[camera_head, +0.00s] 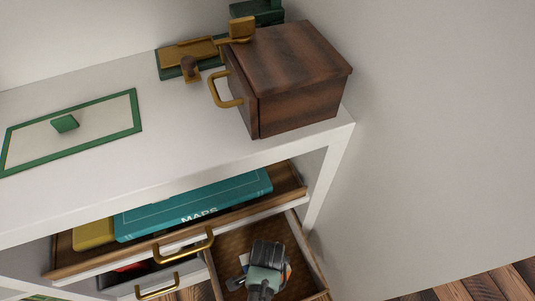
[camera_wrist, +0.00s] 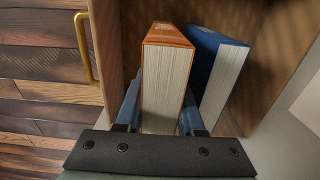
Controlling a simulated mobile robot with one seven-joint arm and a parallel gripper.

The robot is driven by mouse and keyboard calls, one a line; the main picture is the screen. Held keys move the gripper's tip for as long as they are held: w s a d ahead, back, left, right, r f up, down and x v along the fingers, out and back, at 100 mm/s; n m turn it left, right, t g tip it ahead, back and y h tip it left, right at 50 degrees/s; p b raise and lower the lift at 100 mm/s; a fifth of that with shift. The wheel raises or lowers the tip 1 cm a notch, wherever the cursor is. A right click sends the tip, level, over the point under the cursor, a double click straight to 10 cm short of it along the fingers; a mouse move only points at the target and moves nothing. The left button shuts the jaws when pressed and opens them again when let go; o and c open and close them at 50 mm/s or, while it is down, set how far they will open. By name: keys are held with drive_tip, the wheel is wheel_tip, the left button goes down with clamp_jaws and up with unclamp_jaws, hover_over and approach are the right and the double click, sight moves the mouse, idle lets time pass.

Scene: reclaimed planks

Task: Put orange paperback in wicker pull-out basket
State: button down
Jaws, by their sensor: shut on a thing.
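The orange paperback (camera_wrist: 168,72) stands between my gripper's (camera_wrist: 160,104) two blue fingers in the wrist view, spine and page edges showing. My gripper is shut on it. In the head view my gripper (camera_head: 264,272) is over the pulled-out wicker basket (camera_head: 226,243) at the bottom right of the shelf unit and hides most of the book. The basket's brown inside (camera_wrist: 128,30) surrounds the book in the wrist view. Whether the book touches the basket floor cannot be told.
A blue book (camera_wrist: 218,78) stands close on the right of the paperback. Left of the basket is a drawer with a brass handle (camera_head: 157,288). Above, an open tray holds a teal MAPS book (camera_head: 190,205). A wooden box (camera_head: 290,80) stands on the white top.

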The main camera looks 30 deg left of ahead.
wheel_tip(320, 180, down, 4)
drive_tip(key=shift+r+b, duration=0.2)
drive_tip(key=shift+b, duration=0.85)
drive_tip(key=shift+r, duration=0.1)
drive_tip(key=shift+w, duration=0.1)
drive_tip(key=c, duration=1)
unclamp_jaws()
drive_tip(key=shift+f, duration=0.2)
drive_tip(key=o, duration=0.5)
wheel_tip(320, 180, up, 12)
drive_tip(key=p, duration=0.7)
drive_tip(key=shift+r, duration=0.2)
